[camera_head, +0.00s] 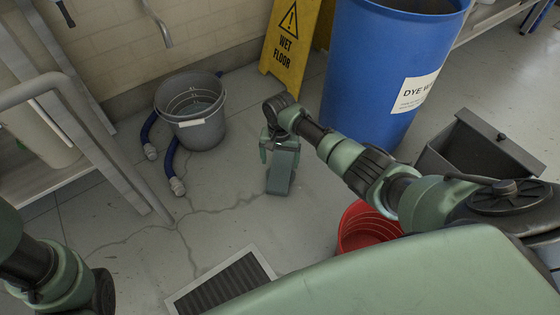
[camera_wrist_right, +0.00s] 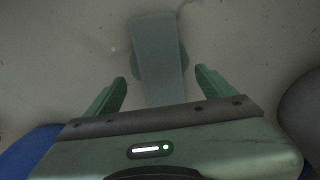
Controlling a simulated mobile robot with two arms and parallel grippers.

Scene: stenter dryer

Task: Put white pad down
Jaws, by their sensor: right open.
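My right gripper (camera_head: 281,150) points down over the floor, in front of the grey bucket and the sign. Its two green fingers stand apart in the right wrist view (camera_wrist_right: 162,90). A pale grey-green slab (camera_head: 281,172) lies below and between the fingers; the right wrist view shows it as a long strip (camera_wrist_right: 158,50) with a rounded part behind it. It looks grey-green in this light, and I cannot tell whether it is the white pad. The fingers show gaps on both sides of it. My left arm shows at the lower left, its gripper out of frame.
A grey bucket (camera_head: 191,123) stands left, beside a blue hose (camera_head: 169,160). A yellow wet-floor sign (camera_head: 288,48) and blue drum (camera_head: 380,70) stand behind. A red bucket (camera_head: 356,232) and dark bin (camera_head: 465,150) are right. A floor grate (camera_head: 226,283) lies in front. The floor is cracked.

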